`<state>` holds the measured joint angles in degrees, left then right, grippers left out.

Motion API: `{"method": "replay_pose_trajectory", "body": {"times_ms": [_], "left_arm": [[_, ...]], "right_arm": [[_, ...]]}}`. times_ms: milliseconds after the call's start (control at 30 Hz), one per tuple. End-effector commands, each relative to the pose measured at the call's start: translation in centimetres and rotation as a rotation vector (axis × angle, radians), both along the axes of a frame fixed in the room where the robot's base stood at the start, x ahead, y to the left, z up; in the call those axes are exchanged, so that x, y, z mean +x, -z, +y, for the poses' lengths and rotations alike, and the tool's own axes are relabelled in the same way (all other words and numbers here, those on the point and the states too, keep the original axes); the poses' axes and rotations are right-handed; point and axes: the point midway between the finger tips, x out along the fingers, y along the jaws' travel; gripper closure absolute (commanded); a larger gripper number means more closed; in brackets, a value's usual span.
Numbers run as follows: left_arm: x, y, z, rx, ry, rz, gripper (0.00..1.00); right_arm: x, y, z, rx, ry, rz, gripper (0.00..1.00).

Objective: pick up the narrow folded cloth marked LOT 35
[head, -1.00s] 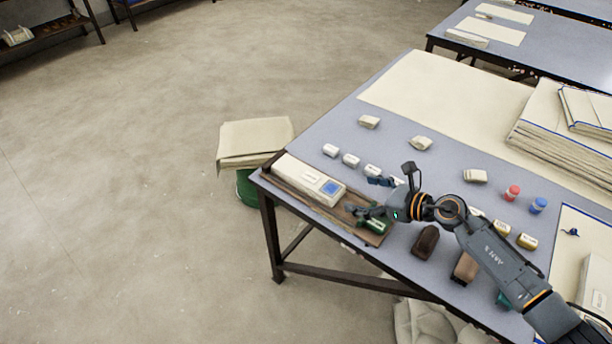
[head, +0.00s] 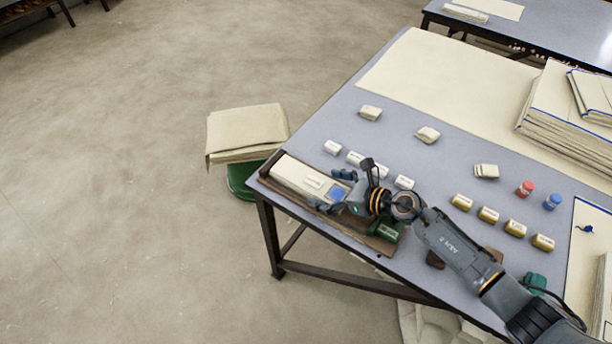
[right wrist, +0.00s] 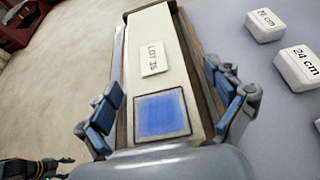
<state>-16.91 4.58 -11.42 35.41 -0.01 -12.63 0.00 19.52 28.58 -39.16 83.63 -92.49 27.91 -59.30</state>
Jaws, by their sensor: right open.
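The narrow folded cloth (head: 296,177) is a long cream bundle with a blue square near one end. It lies in a shallow wooden tray (head: 353,238) at the table's near-left corner. In the right wrist view the cloth (right wrist: 150,22) shows its LOT 35 label and the blue patch (right wrist: 162,115). My right gripper (head: 334,191) is open over the blue-patch end. In the right wrist view its fingers (right wrist: 163,88) stand apart, one on each side of the cloth; contact cannot be told. My left gripper does not show in the head view.
White blocks (right wrist: 302,66) marked in cm stand beside the tray. A green object (head: 391,231) lies at the tray's right end. Yellowish blocks (head: 488,214), red (head: 525,188) and blue (head: 552,201) pots stand farther right. A cloth-topped green stool (head: 240,182) stands left of the table.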

Motion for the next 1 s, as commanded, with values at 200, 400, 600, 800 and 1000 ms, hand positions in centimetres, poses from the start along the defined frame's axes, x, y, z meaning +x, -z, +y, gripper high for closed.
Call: {"method": "replay_pose_trajectory", "body": {"times_ms": [200,400,600,800,1000], "left_arm": [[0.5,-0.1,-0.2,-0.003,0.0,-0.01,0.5],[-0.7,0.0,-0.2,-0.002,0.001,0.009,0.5],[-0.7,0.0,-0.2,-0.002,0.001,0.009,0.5],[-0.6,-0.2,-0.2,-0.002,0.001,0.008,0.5],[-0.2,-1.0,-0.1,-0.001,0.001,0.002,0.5]], "right_arm": [[0.0,0.0,-0.1,-0.001,0.0,0.001,0.34],[0.0,0.0,0.0,0.0,0.001,0.0,0.69],[0.1,0.0,0.0,0.001,0.001,-0.001,0.69],[0.1,-0.8,0.0,0.0,0.001,-0.005,0.69],[0.2,-3.7,0.1,0.002,-0.001,-0.009,0.69]]}}
